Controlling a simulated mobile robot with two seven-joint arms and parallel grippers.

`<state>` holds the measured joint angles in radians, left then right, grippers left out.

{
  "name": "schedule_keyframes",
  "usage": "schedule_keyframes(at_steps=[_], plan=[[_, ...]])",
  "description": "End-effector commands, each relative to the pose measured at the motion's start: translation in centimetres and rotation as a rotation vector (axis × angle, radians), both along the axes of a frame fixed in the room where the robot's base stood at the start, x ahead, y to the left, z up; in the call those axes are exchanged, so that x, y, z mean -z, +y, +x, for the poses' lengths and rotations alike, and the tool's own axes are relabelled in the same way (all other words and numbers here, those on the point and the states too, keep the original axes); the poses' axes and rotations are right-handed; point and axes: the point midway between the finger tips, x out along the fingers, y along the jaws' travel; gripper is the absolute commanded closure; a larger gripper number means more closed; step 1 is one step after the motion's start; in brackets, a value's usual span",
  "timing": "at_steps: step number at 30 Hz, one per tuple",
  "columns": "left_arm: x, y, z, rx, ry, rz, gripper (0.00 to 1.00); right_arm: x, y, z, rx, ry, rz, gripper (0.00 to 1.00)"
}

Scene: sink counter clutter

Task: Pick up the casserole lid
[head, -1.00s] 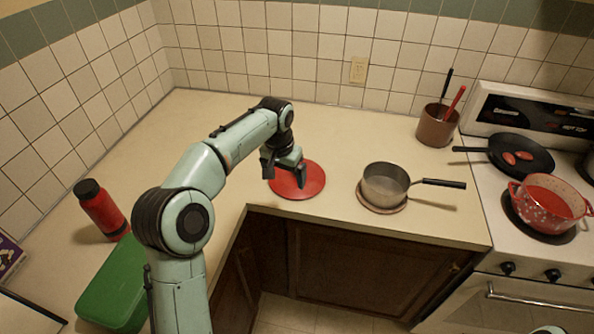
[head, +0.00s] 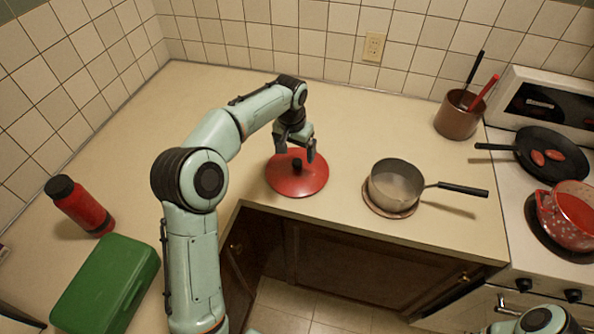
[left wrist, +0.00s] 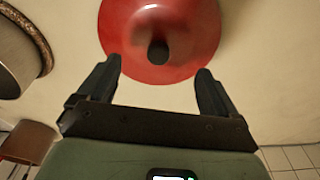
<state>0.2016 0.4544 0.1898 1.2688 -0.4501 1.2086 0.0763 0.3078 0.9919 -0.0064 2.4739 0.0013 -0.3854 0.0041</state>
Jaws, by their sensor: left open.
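The casserole lid (head: 306,180) is round and red with a dark knob (head: 297,165) on top. It lies on the counter near the inner corner edge. My left gripper (head: 296,150) is open and empty, above the back part of the lid in the head view. In the left wrist view the lid (left wrist: 190,50) lies beyond the open fingers (left wrist: 156,80), with its knob (left wrist: 158,52) roughly centred between them. The fingers appear apart from the knob. At the right bottom edge of the head view a part of my right arm shows, but its fingers do not.
A saucepan (head: 396,183) stands on a trivet right of the lid, its handle pointing right. A utensil pot (head: 458,117), a black pan (head: 530,160) and a red speckled casserole (head: 562,222) are farther right. A green box (head: 105,285) and red bottle (head: 83,207) are left.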

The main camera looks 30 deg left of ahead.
Motion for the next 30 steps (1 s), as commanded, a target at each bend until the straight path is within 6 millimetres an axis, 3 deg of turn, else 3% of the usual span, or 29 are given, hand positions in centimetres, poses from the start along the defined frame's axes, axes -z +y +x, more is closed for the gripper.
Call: schedule_keyframes(at_steps=[7,15,24,25,26,30], plan=[[1.8,-0.1,0.2,0.002,0.0,0.0,0.07,0.2,0.0,-0.1,0.0,0.0,0.0,0.49],[5.6,-0.2,0.5,0.001,-0.001,0.0,0.07,0.4,0.0,-0.4,0.0,0.003,0.0,0.49],[6.2,-0.2,0.6,0.0,-0.004,0.0,0.07,0.4,0.0,-0.4,0.0,0.003,0.0,0.49],[6.2,-0.2,0.6,0.0,-0.004,0.0,0.11,0.4,0.0,-0.4,0.0,0.003,0.0,0.49],[6.2,-0.2,0.6,0.0,-0.004,0.0,0.2,0.4,0.0,-0.4,0.0,0.003,0.0,0.49],[6.2,-0.2,0.6,0.0,-0.004,0.0,0.66,0.4,0.0,-0.4,0.0,0.003,0.0,0.49]])
